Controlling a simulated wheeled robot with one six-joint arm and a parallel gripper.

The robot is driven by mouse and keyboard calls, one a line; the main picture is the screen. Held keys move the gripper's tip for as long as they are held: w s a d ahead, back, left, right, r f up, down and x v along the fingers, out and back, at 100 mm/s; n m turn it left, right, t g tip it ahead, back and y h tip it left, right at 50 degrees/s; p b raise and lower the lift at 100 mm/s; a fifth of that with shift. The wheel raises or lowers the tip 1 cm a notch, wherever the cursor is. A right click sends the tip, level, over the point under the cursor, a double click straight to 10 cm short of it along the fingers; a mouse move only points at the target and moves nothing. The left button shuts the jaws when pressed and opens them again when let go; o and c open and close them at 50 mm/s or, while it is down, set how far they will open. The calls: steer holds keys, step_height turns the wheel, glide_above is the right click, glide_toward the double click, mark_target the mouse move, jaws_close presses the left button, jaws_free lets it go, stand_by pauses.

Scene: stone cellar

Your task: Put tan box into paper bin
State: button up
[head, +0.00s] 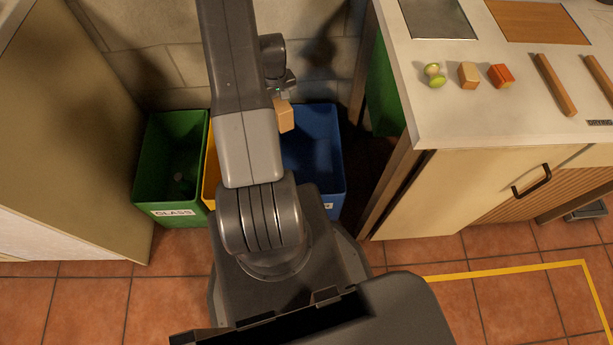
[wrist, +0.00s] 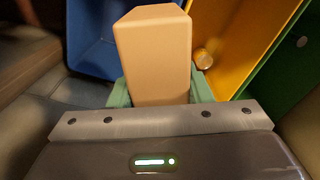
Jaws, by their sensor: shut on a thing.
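A tan box (head: 286,116) is held in my gripper (head: 283,98), above the left part of the blue bin. In the wrist view the tan box (wrist: 155,60) stands out between the green fingertips, which are shut on it. The blue bin (head: 325,160) stands on the floor by the wall; its label is mostly hidden by my arm, so I cannot read it. The blue bin also shows at the upper left of the wrist view (wrist: 92,40).
A yellow bin (head: 211,175), mostly behind my arm, and a green bin labelled GLASS (head: 172,190) stand left of the blue bin. A small round item (wrist: 203,57) lies in the yellow bin. The counter (head: 450,115) at right holds several small blocks and wooden bars.

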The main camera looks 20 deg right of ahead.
steer(key=s+d+f+n+b, duration=0.1)
steer(key=s+d+f+b, duration=0.2)
steer(key=d+f+b, duration=0.7)
step_height(320, 180, down, 6)
steer(key=b, duration=0.8)
steer(key=shift+d+r+n+b, duration=0.15)
steer(key=shift+d+n+b, duration=0.15)
steer(key=shift+b, duration=0.1)
steer(key=o, duration=1.1)
step_height(320, 180, up, 14)
steer(key=p, duration=0.5)
